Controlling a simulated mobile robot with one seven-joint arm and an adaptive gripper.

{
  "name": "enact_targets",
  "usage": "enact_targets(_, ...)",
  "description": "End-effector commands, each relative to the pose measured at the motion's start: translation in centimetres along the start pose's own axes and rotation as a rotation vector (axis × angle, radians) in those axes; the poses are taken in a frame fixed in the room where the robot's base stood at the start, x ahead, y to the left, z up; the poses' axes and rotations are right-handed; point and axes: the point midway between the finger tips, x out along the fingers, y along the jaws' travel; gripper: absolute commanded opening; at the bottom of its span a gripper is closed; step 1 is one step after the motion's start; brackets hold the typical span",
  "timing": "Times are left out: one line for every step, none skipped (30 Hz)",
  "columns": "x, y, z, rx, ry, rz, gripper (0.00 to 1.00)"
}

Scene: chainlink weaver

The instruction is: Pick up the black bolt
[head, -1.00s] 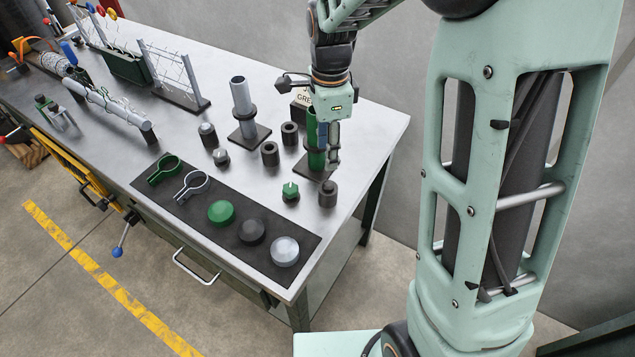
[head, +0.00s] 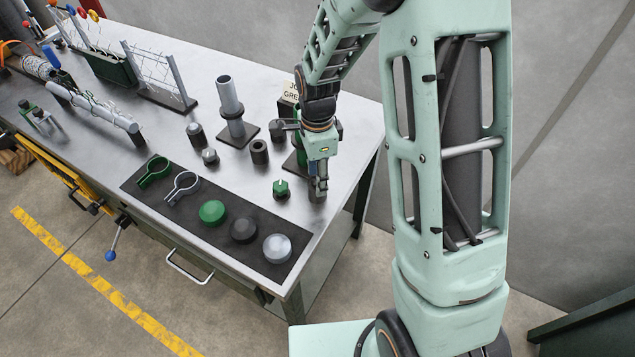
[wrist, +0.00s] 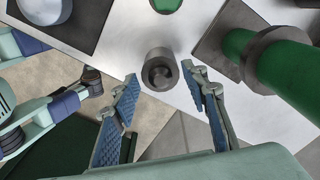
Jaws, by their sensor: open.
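A short dark cylinder (wrist: 160,72), which looks like the black bolt, stands near the table's front right corner. The wrist view looks down on its round top, which has a darker ring and a small raised middle. My gripper (head: 318,191) is above it, pointing down, and mostly hides it in the head view. In the wrist view the two blue-padded fingers are spread, one on each side of the cylinder in the picture. I see no finger touching it. The gripper is empty.
A green bolt (head: 281,188) stands just left of my gripper. A green post with a grey collar (wrist: 270,58) stands close by. A dark mat (head: 137,191) with round caps and clamps lies along the front edge. Other dark cylinders, such as this one (head: 259,151), stand behind.

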Motion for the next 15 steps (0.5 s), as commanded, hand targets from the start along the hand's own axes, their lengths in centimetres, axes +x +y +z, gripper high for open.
enact_targets(-0.01, -0.01, -0.01, 0.0, 0.0, 0.0, 0.41)
enact_targets(-0.02, -0.01, -0.01, 0.0, 0.0, 0.0, 0.4)
enact_targets(-0.02, -0.01, -0.01, 0.0, 0.0, 0.0, 0.36)
enact_targets(-0.02, -0.01, -0.01, 0.0, 0.0, 0.0, 0.33)
enact_targets(-0.03, -0.01, -0.01, 0.0, 0.0, 0.0, 0.29)
enact_targets(-0.03, -0.02, -0.02, 0.0, 0.0, 0.0, 0.25)
enact_targets(-0.04, -0.02, -0.02, 0.0, 0.0, 0.0, 0.21)
enact_targets(-0.04, -0.02, -0.02, 0.0, 0.0, 0.0, 0.18)
enact_targets(-0.04, -0.02, -0.02, 0.0, 0.0, 0.0, 0.14)
enact_targets(-0.04, -0.02, -0.02, 0.0, 0.0, 0.0, 0.1)
enact_targets(-0.04, -0.02, -0.02, 0.0, 0.0, 0.0, 0.07)
enact_targets(-0.04, -0.02, -0.02, 0.0, 0.0, 0.0, 0.03)
enact_targets(-0.05, -0.02, -0.02, 0.0, 0.0, 0.0, 0.0)
enact_targets(-0.05, -0.02, -0.02, 0.0, 0.0, 0.0, 0.0)
enact_targets(-0.06, -0.03, -0.02, 0.0, 0.0, -0.001, 0.0)
